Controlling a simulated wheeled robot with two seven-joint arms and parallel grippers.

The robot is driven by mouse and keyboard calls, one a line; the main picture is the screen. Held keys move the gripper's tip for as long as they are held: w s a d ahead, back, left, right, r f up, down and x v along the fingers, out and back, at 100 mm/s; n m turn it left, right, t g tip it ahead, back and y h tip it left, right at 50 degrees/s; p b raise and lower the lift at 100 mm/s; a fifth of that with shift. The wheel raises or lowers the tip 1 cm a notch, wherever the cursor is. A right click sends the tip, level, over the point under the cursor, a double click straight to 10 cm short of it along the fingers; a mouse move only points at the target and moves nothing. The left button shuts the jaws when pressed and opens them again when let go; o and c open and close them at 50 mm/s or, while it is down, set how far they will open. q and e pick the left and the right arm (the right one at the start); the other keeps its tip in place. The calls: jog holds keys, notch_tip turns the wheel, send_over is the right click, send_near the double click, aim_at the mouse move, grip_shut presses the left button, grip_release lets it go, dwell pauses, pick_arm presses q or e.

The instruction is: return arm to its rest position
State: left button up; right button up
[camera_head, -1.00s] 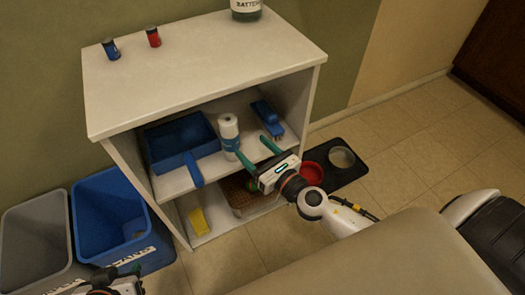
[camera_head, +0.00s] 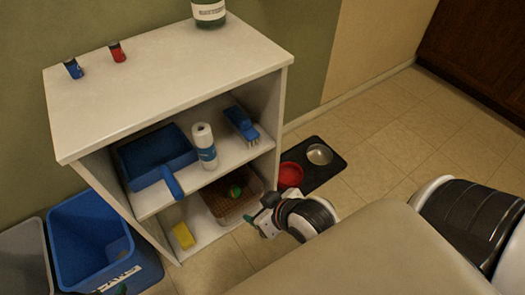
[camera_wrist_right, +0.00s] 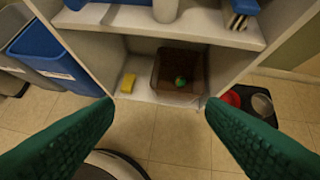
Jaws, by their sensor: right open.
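My right gripper (camera_head: 258,218) is in front of the shelf unit, low and right of its opening, and its arm is drawn in towards my body. In the right wrist view its two green fingers (camera_wrist_right: 160,102) are spread wide with nothing between them. Beyond them is a brown basket (camera_wrist_right: 178,96) holding a green and red ball (camera_wrist_right: 180,82).
The white shelf unit (camera_head: 170,80) holds a blue dustpan (camera_head: 157,153), a paper roll (camera_head: 204,146), a blue brush (camera_head: 241,125) and a yellow sponge (camera_head: 183,235). Blue (camera_head: 88,240) and grey (camera_head: 22,262) bins stand left. A red bowl (camera_head: 290,175) and a metal bowl (camera_head: 319,154) sit on a dark mat.

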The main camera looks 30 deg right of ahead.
pick_arm(q)
jog(key=s+a+f+g+p, duration=0.1)
jog(key=s+f+g+p, duration=0.15)
jog(key=f+p, duration=0.55)
jog(key=s+f+g+p, duration=0.2)
jog(key=s+f+p, duration=0.1)
jog(key=f+p, duration=0.5)
pick_arm(e)
jog(key=s+d+f+g, duration=0.1)
jog(key=s+f+g, duration=0.15)
jog(key=f, duration=0.55)
jog(key=s+f+g, duration=0.2)
jog(key=s+f, duration=0.1)
jog(key=f, duration=0.5)
pick_arm(q)
jog(key=s+a+f+g+p, duration=0.1)
jog(key=s+a+f+p, duration=0.1)
jog(key=s+p, duration=0.3)
jog(key=s+a+f+g+y+p, duration=0.1)
jog(key=s+p, duration=0.3)
jog(key=s, duration=1)
jog(key=shift+a+f+p, duration=0.4)
jog(key=shift+a+f, duration=0.15)
pick_arm(e)
jog(key=s+d+f+g, duration=0.1)
jog(key=s+d+f, duration=0.1)
jog(key=s, duration=0.7)
jog(key=s+d+f+g+h, duration=0.1)
jog(key=s+d+f, duration=0.1)
jog(key=s, duration=0.8)
